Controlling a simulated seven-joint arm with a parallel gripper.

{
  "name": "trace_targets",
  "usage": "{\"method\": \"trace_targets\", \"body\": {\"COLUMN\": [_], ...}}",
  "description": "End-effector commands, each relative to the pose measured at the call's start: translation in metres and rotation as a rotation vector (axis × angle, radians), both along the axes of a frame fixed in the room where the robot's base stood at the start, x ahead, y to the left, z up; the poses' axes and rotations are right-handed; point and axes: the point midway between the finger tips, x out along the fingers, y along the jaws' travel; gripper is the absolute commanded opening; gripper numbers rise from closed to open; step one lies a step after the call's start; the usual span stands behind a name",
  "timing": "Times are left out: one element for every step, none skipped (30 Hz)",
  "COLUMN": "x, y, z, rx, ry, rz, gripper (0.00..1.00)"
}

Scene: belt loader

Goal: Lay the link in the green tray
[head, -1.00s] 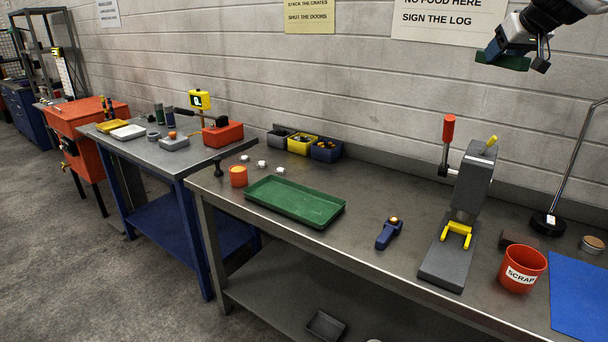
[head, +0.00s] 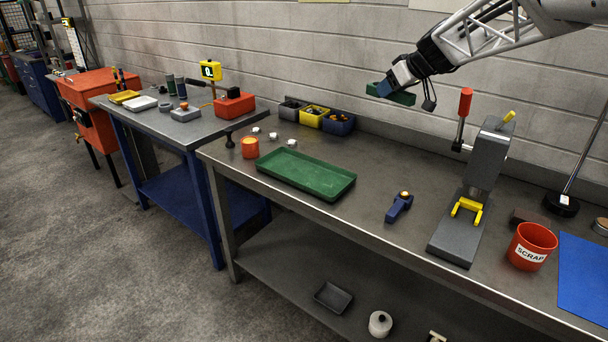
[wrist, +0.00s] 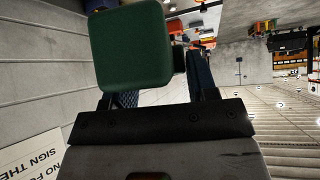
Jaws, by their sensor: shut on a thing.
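My gripper (head: 388,87) is raised over the back of the bench, near the wall, in the head view. It is shut on a dark green piece (head: 404,98), which I take to be the link. In the wrist view the link (wrist: 135,48) is a rounded green block that hides part of the fingers. The green tray (head: 305,174) lies flat on the bench, lower and to the left of my gripper. It is shallow, rectangular and looks empty.
An orange cup (head: 250,147) and several white pieces stand by the tray's left end. Small bins (head: 313,116) line the wall. A blue tool (head: 399,207), a grey press (head: 473,195) with a red-knobbed lever and a red scrap bin (head: 531,247) stand right of the tray.

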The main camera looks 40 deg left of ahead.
Motion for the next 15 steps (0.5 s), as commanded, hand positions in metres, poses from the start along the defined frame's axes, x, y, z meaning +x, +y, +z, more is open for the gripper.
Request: {"method": "trace_targets", "body": {"x": [-0.006,-0.009,-0.014,-0.017,-0.02,-0.025,-0.029,-0.033,-0.038,-0.042,-0.046,-0.052,-0.057,-0.061,-0.067], "y": [0.008,0.012,0.017,0.021,0.025,0.03,0.033,0.036,0.041,0.044,0.047,0.052,0.055,0.057,0.061], "z": [-0.017,-0.027,-0.039,-0.049,-0.059,-0.072,-0.082,-0.091,-0.104,-0.113,-0.123,-0.135,-0.146,-0.155,-0.168], "rx": [0.0,0.0,0.0,0.001,0.0,0.0,0.0,0.0,0.001,0.001,0.001,0.001,0.001,0.001,0.0], "ry": [0.004,0.004,0.003,0.003,0.004,0.004,0.005,0.003,0.003,0.003,0.003,0.003,0.004,0.003,0.004], "rz": [0.016,0.025,0.038,0.046,0.056,0.069,0.077,0.086,0.096,0.105,0.114,0.125,0.133,0.141,0.151], "gripper": [0.04,0.04,0.04,0.04,0.04,0.04,0.04,0.04,0.04,0.04,0.04,0.04,0.04,0.04,0.04]}}
